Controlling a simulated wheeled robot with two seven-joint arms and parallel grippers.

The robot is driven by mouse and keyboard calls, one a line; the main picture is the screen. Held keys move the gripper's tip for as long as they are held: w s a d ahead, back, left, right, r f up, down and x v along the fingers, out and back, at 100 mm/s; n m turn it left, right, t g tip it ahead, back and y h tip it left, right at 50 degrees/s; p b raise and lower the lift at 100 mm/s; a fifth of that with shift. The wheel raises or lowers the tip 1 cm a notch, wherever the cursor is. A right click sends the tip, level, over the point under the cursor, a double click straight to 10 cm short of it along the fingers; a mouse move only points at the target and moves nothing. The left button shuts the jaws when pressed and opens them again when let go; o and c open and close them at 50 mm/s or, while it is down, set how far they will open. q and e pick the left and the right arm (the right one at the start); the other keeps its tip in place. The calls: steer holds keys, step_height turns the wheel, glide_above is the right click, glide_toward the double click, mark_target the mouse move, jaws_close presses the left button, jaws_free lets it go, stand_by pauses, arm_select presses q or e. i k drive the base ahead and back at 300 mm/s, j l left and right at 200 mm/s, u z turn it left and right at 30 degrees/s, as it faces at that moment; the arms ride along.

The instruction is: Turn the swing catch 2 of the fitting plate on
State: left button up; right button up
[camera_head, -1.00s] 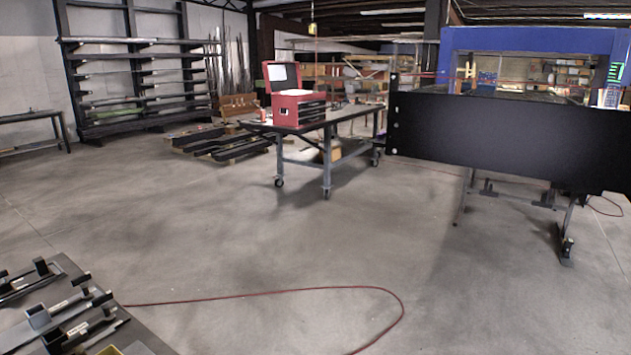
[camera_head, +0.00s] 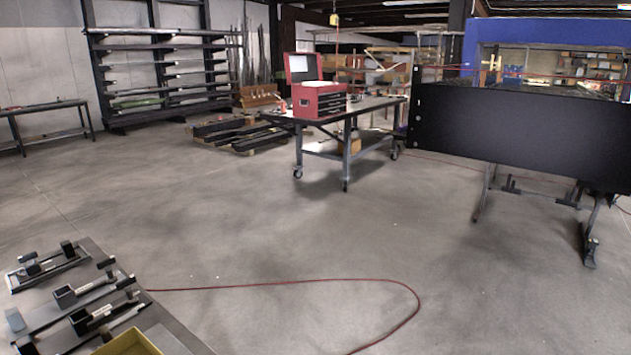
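At the lower left, several dark fittings with pale metal bars lie on a grey bench top (camera_head: 178,330). One fitting with a bar (camera_head: 48,265) is at the back. Another fitting with a bar (camera_head: 84,291) lies in the middle, and a further one (camera_head: 105,315) is nearer. These look like catches, but I cannot tell which is swing catch 2 or how it is set. The front of the group is cut off by the picture's edge. Neither of my grippers is in view.
A yellow container (camera_head: 132,343) is at the bottom edge. A red hose (camera_head: 300,283) loops over the open floor. A wheeled table (camera_head: 350,120) carries a red toolbox (camera_head: 318,103). A black-panelled conveyor machine (camera_head: 520,125) stands right. Racks (camera_head: 160,75) line the back.

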mark_target(100, 323)
steer(key=u, duration=1.3)
steer(key=i+l, duration=0.2)
steer(key=l, duration=0.15)
steer(key=i+l, duration=0.25)
steer(key=l+u, duration=0.05)
steer(key=l, duration=0.05)
